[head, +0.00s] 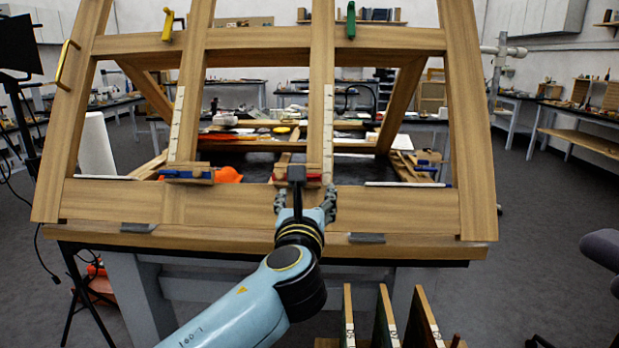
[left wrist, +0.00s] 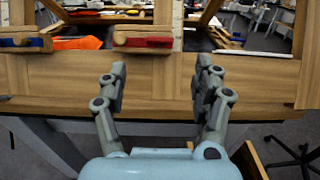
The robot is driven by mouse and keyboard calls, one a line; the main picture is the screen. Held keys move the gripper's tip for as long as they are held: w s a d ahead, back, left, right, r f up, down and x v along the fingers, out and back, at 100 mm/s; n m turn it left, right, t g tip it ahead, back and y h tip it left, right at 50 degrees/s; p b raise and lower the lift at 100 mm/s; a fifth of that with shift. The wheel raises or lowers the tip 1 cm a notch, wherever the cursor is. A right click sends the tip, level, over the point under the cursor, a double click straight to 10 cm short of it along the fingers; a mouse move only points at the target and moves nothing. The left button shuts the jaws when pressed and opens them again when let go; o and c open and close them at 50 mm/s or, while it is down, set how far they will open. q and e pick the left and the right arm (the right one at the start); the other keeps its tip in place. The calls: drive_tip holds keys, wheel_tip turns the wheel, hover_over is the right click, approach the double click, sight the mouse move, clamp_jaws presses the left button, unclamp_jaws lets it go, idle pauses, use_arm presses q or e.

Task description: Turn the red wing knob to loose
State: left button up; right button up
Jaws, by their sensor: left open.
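The red wing knob (head: 313,176) sits on a small wooden block at the foot of the right upright of the wooden frame. My gripper partly hides it in the head view. In the left wrist view the red knob (left wrist: 147,41) shows as a flat, roughly level red bar, just beyond the fingertips and a little left of the middle. My left gripper (head: 305,194) is open and empty in front of the lower rail, its fingers (left wrist: 160,76) spread wide and apart from the knob. My right gripper is not in view.
A blue knob (head: 187,174) sits on a similar block at the left upright. The wooden frame (head: 120,201) leans back on a bench. A yellow clamp (head: 168,24) and a green clamp (head: 351,20) are on the top rail. Upright boards (head: 384,318) stand in front, below.

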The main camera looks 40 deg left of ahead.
sight(310, 177)
use_arm(q)
drive_tip(key=x, duration=0.9)
drive_tip(key=shift+w+p, duration=0.1)
drive_tip(key=shift+p, duration=0.25)
drive_tip(key=shift+w+a+f, duration=0.1)
drive_tip(key=shift+w+a, duration=0.3)
drive_tip(key=c, duration=1.2)
